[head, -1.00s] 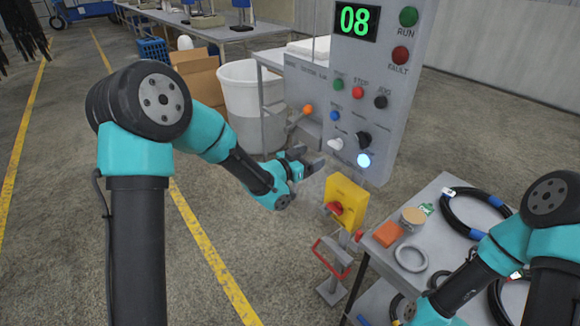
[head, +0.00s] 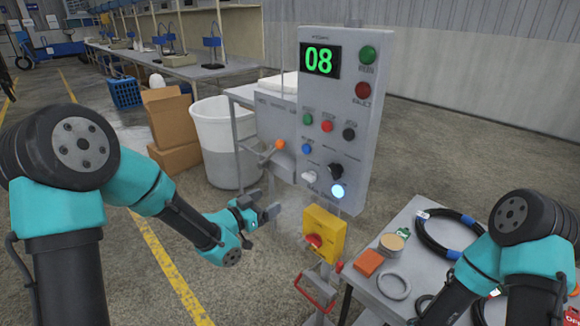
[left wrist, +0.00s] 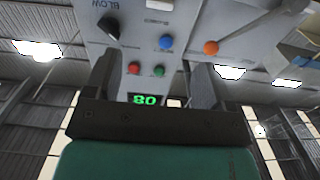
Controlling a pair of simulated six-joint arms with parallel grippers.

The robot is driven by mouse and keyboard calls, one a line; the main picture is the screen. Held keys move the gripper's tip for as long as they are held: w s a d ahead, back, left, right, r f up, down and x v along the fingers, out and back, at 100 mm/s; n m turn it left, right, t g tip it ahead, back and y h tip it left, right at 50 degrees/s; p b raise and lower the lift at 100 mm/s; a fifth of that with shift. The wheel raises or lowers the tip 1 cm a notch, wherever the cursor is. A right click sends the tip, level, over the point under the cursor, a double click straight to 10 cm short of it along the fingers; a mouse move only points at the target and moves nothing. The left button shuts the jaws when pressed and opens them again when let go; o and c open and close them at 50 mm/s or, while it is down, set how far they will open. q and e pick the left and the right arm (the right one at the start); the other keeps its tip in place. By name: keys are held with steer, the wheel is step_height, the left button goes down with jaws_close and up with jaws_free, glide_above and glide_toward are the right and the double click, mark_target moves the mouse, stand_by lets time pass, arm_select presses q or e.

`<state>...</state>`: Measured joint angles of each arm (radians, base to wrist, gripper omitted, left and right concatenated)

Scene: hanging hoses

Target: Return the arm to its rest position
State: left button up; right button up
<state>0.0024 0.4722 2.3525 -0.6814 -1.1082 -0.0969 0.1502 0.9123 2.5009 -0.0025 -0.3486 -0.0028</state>
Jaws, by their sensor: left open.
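My left gripper (head: 262,211) is open and empty, in front of the lower part of the grey control panel (head: 362,130). It is left of the yellow box with a red knob (head: 324,235) and apart from it. In the left wrist view the two spread fingers of my left gripper (left wrist: 150,85) frame the panel (left wrist: 150,45), which looks upside down, with its green 08 display (left wrist: 145,99). My right arm (head: 500,250) shows at the lower right; its gripper is out of the picture.
A grey cart (head: 398,226) with coiled hoses (head: 440,243), an orange block (head: 368,263) and a grey ring (head: 394,285) stands at the right. A white bin (head: 222,150) and cardboard boxes (head: 172,130) stand behind the left arm. An orange-knobbed lever (head: 279,145) juts out left of the panel.

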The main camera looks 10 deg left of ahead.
arm_select(q)
steer(key=s+a+f+n+g+y, duration=0.1)
steer(key=s+f+n+g+y, duration=0.1)
steer(key=f, duration=0.5)
steer(key=s+a+f+n+g+y, duration=0.1)
steer(key=f+n+y, duration=0.1)
steer(key=f, duration=0.6)
steer(key=s+a+f+n+g+y, duration=0.2)
steer(key=s+f+n+g, duration=0.3)
steer(key=s+f, duration=1.6)
steer(key=s+g, duration=0.1)
steer(key=g, duration=0.4)
steer(key=shift+s+a+f+g+y, duration=0.15)
steer(key=shift+g+y, duration=0.15)
steer(key=shift+y, duration=0.1)
